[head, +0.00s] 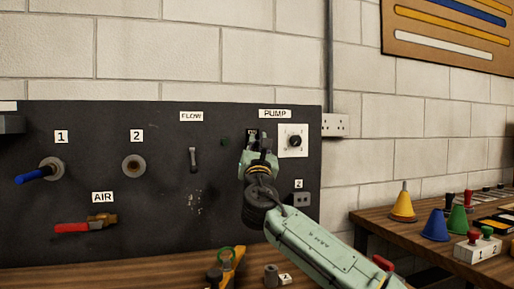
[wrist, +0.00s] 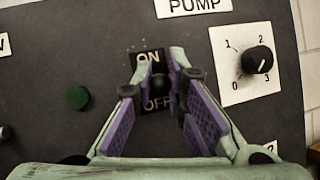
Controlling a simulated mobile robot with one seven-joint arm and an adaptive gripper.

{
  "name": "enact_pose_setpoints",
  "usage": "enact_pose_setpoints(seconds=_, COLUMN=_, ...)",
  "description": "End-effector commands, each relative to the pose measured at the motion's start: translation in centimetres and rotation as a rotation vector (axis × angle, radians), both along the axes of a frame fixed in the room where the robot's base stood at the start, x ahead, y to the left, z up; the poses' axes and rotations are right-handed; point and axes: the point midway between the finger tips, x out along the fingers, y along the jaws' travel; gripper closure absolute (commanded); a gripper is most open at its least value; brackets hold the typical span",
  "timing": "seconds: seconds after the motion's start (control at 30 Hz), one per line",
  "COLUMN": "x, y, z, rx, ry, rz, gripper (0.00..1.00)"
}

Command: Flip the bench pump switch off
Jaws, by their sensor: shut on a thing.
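The pump switch is a small dark lever (wrist: 159,83) on a black plate marked ON above and OFF below, under the PUMP label (wrist: 193,4). In the head view the plate (head: 251,132) shows just above and left of my gripper (head: 263,147), which hides most of it. In the wrist view my gripper (wrist: 163,62) has its purple-padded fingers on both sides of the lever, closed in on it. The words ON and OFF are both partly readable. I cannot tell surely which way the lever leans.
A dial (head: 294,142) on a white plate sits close right of the switch. A green button (wrist: 78,97) is at its left. A flow lever (head: 194,159) and a red-handled air valve (head: 85,226) are further left. A side table (head: 370,219) with cones stands right.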

Motion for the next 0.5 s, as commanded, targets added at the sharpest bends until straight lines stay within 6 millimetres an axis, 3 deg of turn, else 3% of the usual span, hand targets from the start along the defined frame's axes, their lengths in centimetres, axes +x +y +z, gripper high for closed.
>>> enact_pose_setpoints(seconds=0.2, x=0.07, y=-0.17, z=-0.09, rx=0.001, ry=0.002, rz=-0.004, gripper=1.00)
enact_pose_setpoints(seconds=0.23, x=0.07, y=-0.17, z=-0.09, rx=0.001, ry=0.003, rz=-0.003, gripper=0.85)
enact_pose_setpoints(seconds=0.5, x=0.04, y=-0.09, z=-0.05, rx=0.000, ry=0.001, rz=-0.002, gripper=0.67)
